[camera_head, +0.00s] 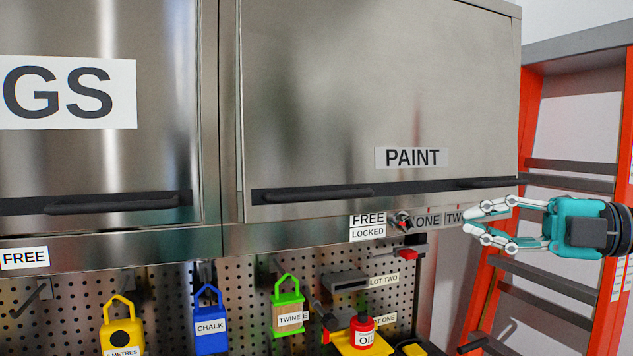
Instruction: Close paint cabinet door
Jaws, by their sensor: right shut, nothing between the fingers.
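My right gripper (468,227), teal and grey, comes in from the right. It is shut and empty, its fingertips in front of the right end of the rail, below the door's lower right corner. It partly hides a label there. My left gripper is out of view.
A latch knob (402,221) sits on the rail beside a FREE/LOCKED label (367,226). Below, a pegboard (245,290) holds several tags, a red oil can (362,331) and hooks. An orange ladder (500,290) stands at the right, behind my right gripper. Another steel door (100,170) is at the left.

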